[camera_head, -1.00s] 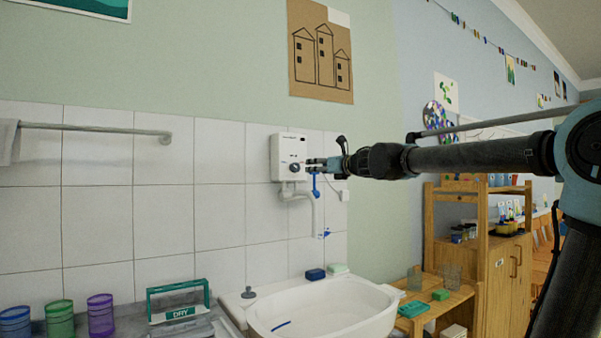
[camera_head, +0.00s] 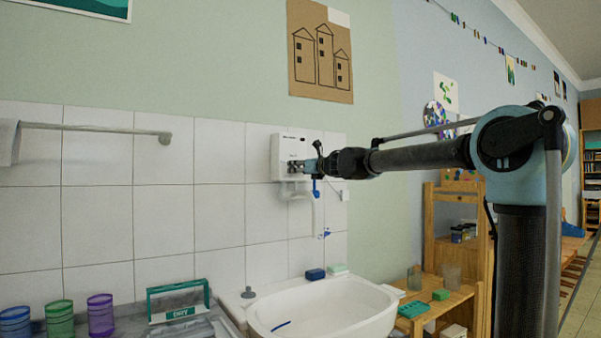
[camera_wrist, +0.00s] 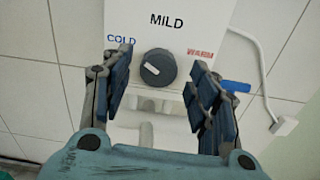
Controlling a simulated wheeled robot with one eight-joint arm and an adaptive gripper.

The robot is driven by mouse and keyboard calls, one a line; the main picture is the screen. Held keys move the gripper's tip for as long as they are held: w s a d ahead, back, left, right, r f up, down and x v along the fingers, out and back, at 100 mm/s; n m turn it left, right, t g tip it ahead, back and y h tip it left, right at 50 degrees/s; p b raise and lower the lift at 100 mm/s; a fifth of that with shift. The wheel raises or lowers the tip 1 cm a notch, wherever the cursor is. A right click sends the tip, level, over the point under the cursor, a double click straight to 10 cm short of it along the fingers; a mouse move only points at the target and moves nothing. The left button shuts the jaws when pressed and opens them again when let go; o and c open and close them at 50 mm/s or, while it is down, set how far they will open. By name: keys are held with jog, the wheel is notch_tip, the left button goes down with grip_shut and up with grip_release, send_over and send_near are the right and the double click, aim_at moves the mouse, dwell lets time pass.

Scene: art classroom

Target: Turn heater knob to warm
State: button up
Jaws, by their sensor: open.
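The heater is a white wall box (camera_head: 281,150), also filling the top of the wrist view (camera_wrist: 205,15). Its dark round knob (camera_wrist: 158,68) sits below the word MILD, with blue COLD on the left and red WARM on the right. A short white mark on the knob lies left of its centre, toward the COLD side. My gripper (camera_wrist: 160,80) is open, with one finger pad on each side of the knob and a visible gap on both sides. In the head view my gripper (camera_head: 301,166) is at the heater's front and largely hides the knob.
White and blue pipes (camera_head: 316,190) hang below the heater. A sink (camera_head: 325,310) stands underneath, with a blue block (camera_head: 315,274) on its rim. A towel rail (camera_head: 95,128) is on the tiles at left. Wooden shelves (camera_head: 440,240) stand at right.

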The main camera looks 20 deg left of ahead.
jog(key=shift+w+a, duration=0.2)
jog(key=shift+a, duration=0.05)
jog(key=c, duration=1.1)
jog(key=shift+o, duration=0.2)
